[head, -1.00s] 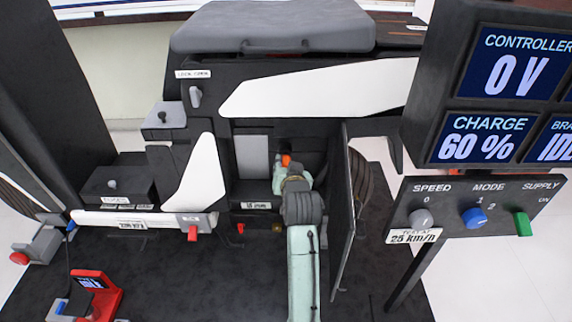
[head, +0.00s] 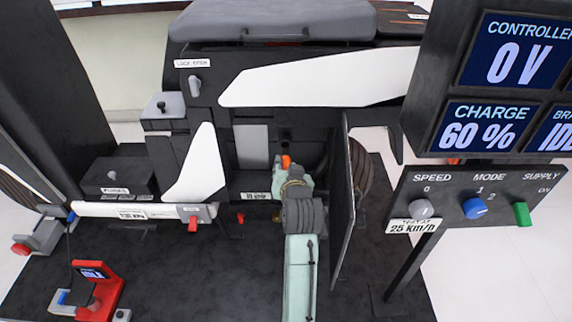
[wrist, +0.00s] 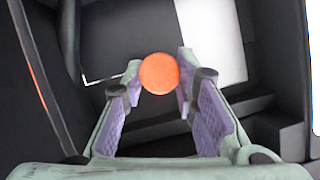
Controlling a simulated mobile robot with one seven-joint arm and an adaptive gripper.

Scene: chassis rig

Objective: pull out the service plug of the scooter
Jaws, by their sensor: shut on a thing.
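The orange service plug (head: 286,161) is between the fingertips of my gripper (head: 279,169), inside the open compartment of the scooter (head: 316,90). In the wrist view the plug (wrist: 159,74) shows as a round orange face, with a fingertip of my gripper (wrist: 159,82) against each side. The fingers are shut on it. In the head view a small dark round spot shows on the compartment's back wall, above the plug and apart from it. The plug's far end is hidden.
The open compartment door (head: 345,200) stands close to the right of my arm. A grey block (head: 251,148) is left inside the compartment. The control panel (head: 476,205) stands at the right.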

